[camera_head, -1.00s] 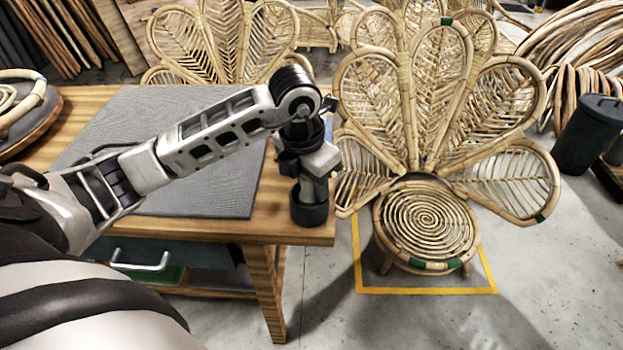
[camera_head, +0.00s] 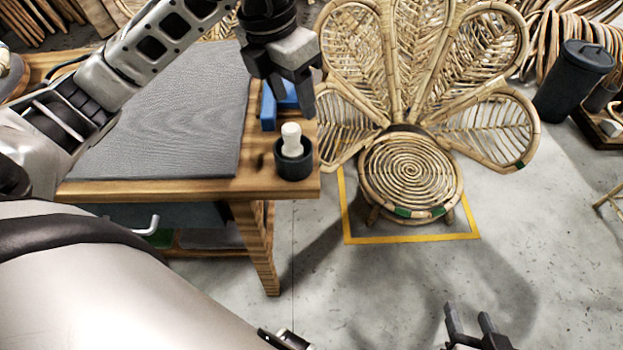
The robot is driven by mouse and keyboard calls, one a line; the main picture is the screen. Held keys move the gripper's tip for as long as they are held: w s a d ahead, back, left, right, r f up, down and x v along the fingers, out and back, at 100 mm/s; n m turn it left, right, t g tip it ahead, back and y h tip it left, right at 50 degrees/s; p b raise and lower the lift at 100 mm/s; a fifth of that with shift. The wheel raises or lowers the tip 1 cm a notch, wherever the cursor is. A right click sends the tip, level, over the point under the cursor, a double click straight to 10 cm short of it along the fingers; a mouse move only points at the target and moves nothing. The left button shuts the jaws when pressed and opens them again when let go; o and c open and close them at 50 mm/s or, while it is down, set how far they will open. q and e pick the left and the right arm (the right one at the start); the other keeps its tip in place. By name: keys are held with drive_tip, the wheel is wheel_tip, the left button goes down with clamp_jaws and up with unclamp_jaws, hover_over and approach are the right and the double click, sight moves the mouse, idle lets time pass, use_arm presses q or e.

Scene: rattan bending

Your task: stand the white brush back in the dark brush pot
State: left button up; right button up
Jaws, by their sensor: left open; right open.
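The white brush (camera_head: 291,139) stands upright in the dark brush pot (camera_head: 294,166), with its rounded white top above the rim. The pot is at the front right corner of the wooden table. My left gripper (camera_head: 293,108) is open and empty, above and just behind the brush, pointing down and apart from it in the picture. My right gripper (camera_head: 469,322) is open and empty, low at the bottom right over the floor.
A blue object (camera_head: 279,103) lies on the wooden table (camera_head: 200,190) behind the pot, partly hidden by my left gripper. A grey mat (camera_head: 165,130) covers the table's middle. A rattan peacock chair (camera_head: 408,170) stands close to the right. A dark bin (camera_head: 575,82) is at far right.

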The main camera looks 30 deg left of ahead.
use_arm(q)
drive_tip(key=s+d+f+m+g+h, duration=0.1)
drive_tip(key=s+d+h, duration=0.15)
drive_tip(key=d, duration=0.35)
drive_tip(key=s+d+f+m+g+h, duration=0.1)
drive_tip(key=s+d+f+h, duration=0.1)
drive_tip(key=d+h, duration=0.3)
drive_tip(key=s+d+r+n+t+h, duration=0.2)
drive_tip(key=d+r+n+t+h, duration=0.2)
drive_tip(key=d+r+n+h, duration=0.75)
drive_tip(key=w+a+f+n+t+y, duration=0.3)
drive_tip(key=a+f+n+t+y, duration=0.2)
drive_tip(key=f+n+t+y, duration=0.45)
drive_tip(key=w+a+f+n+t+y, duration=0.2)
drive_tip(key=a+f+n+t+y, duration=0.4)
drive_tip(key=n, duration=0.7)
drive_tip(key=s+f+n+g+p, duration=0.1)
drive_tip(key=s+f+n+g, duration=0.1)
drive_tip(key=s+f+g, duration=0.2)
drive_tip(key=s+f+n+g+y+p, duration=0.1)
drive_tip(key=s+f+n+g, duration=0.2)
drive_tip(key=f, duration=0.7)
drive_tip(key=shift+s+a+g, duration=0.45)
drive_tip(key=shift+s+g, duration=0.2)
drive_tip(key=shift+s, duration=0.2)
drive_tip(key=shift+f+y, duration=0.1)
drive_tip(key=shift+y, duration=0.15)
